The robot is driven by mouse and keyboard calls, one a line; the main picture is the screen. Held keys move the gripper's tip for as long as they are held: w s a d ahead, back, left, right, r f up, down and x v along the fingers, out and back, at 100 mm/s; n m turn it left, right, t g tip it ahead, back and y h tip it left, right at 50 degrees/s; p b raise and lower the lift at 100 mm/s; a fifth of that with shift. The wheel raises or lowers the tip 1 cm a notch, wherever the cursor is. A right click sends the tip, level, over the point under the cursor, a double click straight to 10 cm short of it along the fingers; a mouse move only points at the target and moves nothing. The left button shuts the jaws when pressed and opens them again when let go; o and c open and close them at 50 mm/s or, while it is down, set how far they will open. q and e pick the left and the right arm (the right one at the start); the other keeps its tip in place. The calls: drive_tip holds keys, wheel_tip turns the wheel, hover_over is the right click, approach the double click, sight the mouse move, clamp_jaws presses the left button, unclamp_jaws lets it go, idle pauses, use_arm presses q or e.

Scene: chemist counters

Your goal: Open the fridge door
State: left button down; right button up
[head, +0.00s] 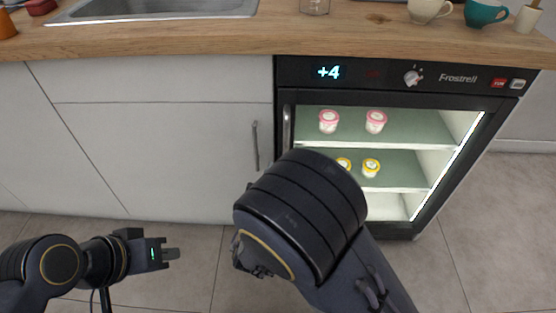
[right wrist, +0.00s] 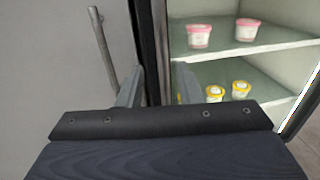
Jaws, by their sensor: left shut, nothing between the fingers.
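The black fridge (head: 400,75) stands under the counter, its lit shelves showing through the front. Its door (head: 410,131) looks shut. The upright fridge handle (head: 287,125) is at the door's left edge. My right arm covers the door's lower left, and its gripper is hidden in the head view. In the right wrist view my right gripper (right wrist: 158,86) is open, fingers apart, in front of the fridge's dark left edge (right wrist: 152,40). I cannot tell whether the handle is between the fingers. My left gripper (head: 168,254) is shut and empty, low at the left, away from the fridge.
A white cabinet door with its own upright handle (head: 255,145) is just left of the fridge; that handle also shows in the right wrist view (right wrist: 103,45). Pink and yellow cups stand on the fridge shelves. A wooden counter (head: 180,40) with a sink runs above. Tiled floor is clear at right.

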drive_tip(key=w+d+b, duration=0.1)
drive_tip(key=w, duration=0.6)
drive_tip(key=shift+d+b, duration=0.3)
drive_tip(key=shift+b, duration=0.05)
drive_tip(key=shift+c, duration=0.2)
clamp_jaws()
